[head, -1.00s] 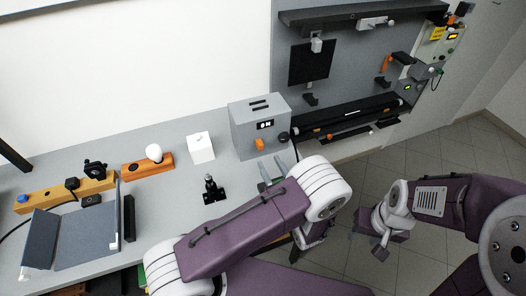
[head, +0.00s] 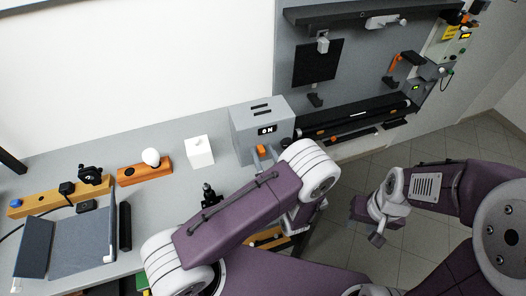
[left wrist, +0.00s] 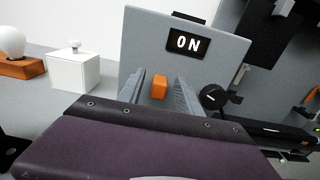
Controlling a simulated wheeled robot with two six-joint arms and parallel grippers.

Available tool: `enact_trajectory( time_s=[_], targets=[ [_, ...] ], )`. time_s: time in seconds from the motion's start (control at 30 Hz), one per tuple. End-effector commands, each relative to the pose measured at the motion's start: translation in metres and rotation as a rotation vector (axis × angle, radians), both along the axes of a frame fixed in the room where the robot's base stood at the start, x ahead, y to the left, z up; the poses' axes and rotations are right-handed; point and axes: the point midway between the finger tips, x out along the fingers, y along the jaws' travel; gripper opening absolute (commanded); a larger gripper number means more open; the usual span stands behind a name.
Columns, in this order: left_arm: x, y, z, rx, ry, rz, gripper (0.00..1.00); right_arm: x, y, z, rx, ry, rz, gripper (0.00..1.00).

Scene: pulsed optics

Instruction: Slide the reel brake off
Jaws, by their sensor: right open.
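A grey box (head: 263,115) stands on the bench, its display reading ON. An orange slider knob (left wrist: 159,87) on its front face appears to be the reel brake; it also shows in the head view (head: 261,150), partly covered. My left gripper (left wrist: 160,94) is open, its two grey fingers on either side of the orange knob with gaps to both. Whether the fingertips touch the box face cannot be told. In the head view my left arm hides most of that gripper. My right gripper (head: 367,222) is open and empty, away from the bench over the floor.
A dark round knob (left wrist: 213,97) sits on the box right of the orange one. A white block (head: 200,151), an orange block with a white ball (head: 151,157) and a black stand (head: 209,193) are to the left. A wall panel (head: 355,75) rises at right.

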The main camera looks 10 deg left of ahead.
Motion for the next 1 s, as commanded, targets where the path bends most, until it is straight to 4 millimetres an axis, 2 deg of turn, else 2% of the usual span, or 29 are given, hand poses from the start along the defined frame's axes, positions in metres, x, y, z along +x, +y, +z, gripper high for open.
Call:
enact_trajectory(
  time_s=[0.03,0.13,0.17,1.0],
  targets=[
    [-0.0001,0.0001,-0.0001,0.000,0.000,0.000,0.31,0.0000,0.0000,0.0000,0.000,0.000,0.000,0.44],
    [0.0000,0.0001,-0.0001,0.000,0.000,0.001,0.03,0.0001,0.0000,0.0000,0.000,0.000,0.000,0.44],
    [0.0000,0.0001,-0.0001,0.000,0.000,0.001,0.00,0.0001,0.0000,-0.0001,0.000,0.000,0.000,0.44],
    [-0.0001,0.0003,-0.0004,-0.001,0.001,0.001,0.00,0.0001,0.0000,-0.0001,0.000,0.000,0.000,0.44]
  ],
)
